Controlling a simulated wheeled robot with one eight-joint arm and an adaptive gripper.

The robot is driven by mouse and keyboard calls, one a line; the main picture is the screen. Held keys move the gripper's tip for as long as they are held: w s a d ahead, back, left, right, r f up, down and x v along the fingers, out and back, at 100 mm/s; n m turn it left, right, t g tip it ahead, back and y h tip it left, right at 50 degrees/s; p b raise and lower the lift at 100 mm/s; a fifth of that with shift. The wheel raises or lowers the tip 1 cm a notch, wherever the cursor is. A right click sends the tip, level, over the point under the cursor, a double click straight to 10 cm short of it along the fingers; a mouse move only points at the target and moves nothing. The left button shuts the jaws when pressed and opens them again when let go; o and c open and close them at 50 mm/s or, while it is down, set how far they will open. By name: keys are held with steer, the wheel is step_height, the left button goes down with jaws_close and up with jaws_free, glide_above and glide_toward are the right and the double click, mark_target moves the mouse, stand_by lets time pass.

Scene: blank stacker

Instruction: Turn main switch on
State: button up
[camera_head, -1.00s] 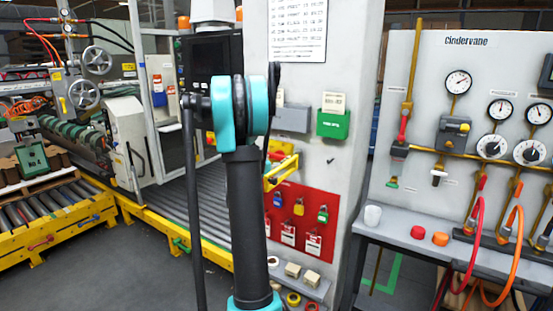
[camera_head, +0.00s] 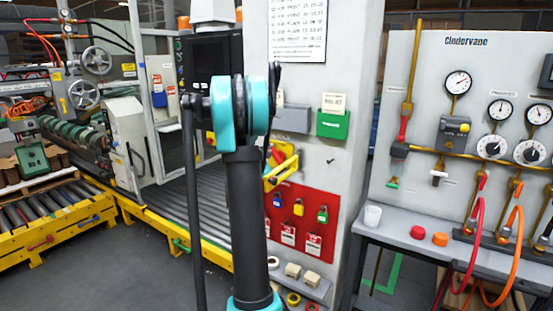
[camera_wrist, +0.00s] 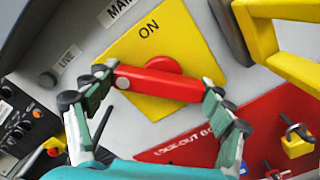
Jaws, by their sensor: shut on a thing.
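The main switch has a yellow plate (camera_wrist: 190,33) marked "ON" and a red rotary handle (camera_wrist: 150,83), seen in the wrist view. The handle lies roughly crosswise below the "ON" mark, sloping slightly down to the right in that view. My gripper (camera_wrist: 165,88) has one finger at each end of the handle and is shut on it. In the head view my arm hides the gripper and most of the switch; a little red and yellow shows just right of the arm.
A yellow bar (camera_wrist: 291,66) stands out close to the switch. Below is a red lock-out board (camera_head: 318,208) with several padlocks. A green holder (camera_head: 333,124) hangs on the panel. A gauge bench (camera_head: 455,243) stands to the right.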

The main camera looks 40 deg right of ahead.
steer(key=m, duration=0.5)
steer(key=shift+s, duration=0.1)
stand_by(0.4)
steer(key=o, duration=1.1)
steer(key=v, duration=1.2)
